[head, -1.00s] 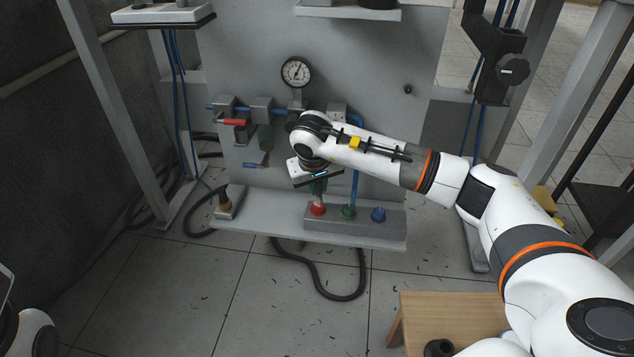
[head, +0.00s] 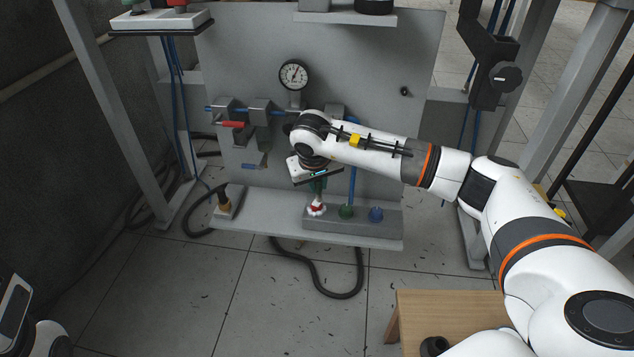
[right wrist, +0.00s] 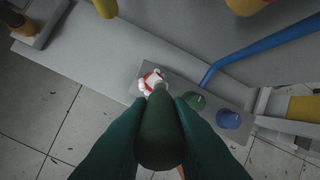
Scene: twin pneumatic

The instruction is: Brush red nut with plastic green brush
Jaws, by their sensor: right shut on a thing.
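The red nut (head: 316,209) stands at the left end of the grey block on the panel's lower shelf. White foam-like patches cover much of it. In the right wrist view the red nut (right wrist: 153,77) shows red between white patches. My right gripper (head: 318,184) is above the nut, pointing down. It is shut on the plastic green brush (right wrist: 159,132), whose thick dark green handle lies between the green fingers. The brush's pale tip (right wrist: 157,90) reaches the nut and seems to touch it; exact contact is hard to tell.
A green nut (head: 346,211) and a blue nut (head: 376,214) sit close to the right on the same grey block (head: 392,225). A blue pipe (head: 353,183) rises behind them. The gauge (head: 294,75) and valves are above. A wooden table (head: 440,305) stands in front.

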